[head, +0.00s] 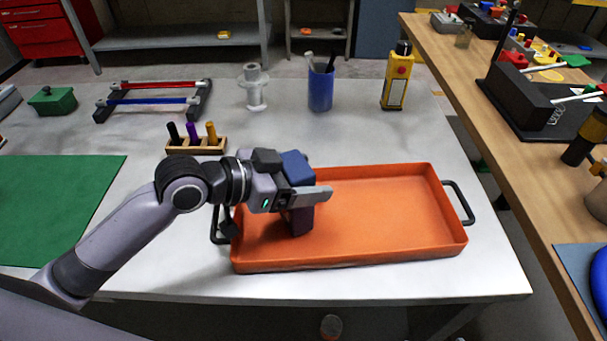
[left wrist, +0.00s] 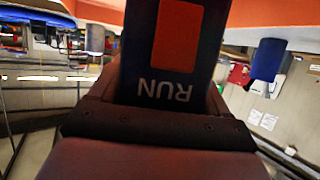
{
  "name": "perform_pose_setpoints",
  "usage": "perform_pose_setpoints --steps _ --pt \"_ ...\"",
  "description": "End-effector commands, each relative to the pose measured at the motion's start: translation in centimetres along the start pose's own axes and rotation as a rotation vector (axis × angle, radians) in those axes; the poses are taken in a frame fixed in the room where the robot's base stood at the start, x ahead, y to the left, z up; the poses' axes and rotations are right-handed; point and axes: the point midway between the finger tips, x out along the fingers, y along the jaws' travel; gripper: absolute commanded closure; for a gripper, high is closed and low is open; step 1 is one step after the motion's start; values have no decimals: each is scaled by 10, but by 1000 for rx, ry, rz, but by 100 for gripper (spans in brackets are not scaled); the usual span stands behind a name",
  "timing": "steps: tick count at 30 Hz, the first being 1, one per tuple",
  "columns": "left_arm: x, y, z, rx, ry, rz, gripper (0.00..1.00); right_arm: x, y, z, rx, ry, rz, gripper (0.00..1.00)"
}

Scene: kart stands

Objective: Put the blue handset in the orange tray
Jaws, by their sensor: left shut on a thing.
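The blue handset (head: 295,168) stands roughly upright over the left part of the orange tray (head: 390,215). My left gripper (head: 303,197) is shut around its middle, which the fingers hide in the head view. The handset's lower end is inside the tray's outline, close above or on its floor; I cannot tell whether it touches. In the left wrist view the handset (left wrist: 165,88) shows a dark face with an orange-red panel and the word RUN upside down. My right gripper is not in view.
The tray has black handles (head: 459,203) at its ends, and its right part is empty. Behind it stand a wooden block with several pegs (head: 196,147), a blue cup (head: 320,90) and a yellow device (head: 397,80). A green mat (head: 55,205) lies at left.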

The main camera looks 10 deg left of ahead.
Motion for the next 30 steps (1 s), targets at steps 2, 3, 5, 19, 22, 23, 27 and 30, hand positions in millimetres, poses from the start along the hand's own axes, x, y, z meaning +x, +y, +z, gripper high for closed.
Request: perform_pose_setpoints --steps 2,3,5,19,22,23,27,30 --pt "0 0 0 1 2 0 64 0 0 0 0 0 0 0" --pt "1 0 2 0 2 0 64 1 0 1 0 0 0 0" --pt "1 0 3 0 0 0 17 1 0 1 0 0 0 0" --pt "-10 0 1 0 -1 -1 0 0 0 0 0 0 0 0" --pt "-25 -1 1 3 -2 -2 0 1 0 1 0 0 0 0" --pt "-30 0 1 3 -3 -1 0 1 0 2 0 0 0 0" --pt "-54 -1 1 3 -3 -2 0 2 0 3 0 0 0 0" --pt "-69 -1 2 2 -4 -2 0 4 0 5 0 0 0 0"
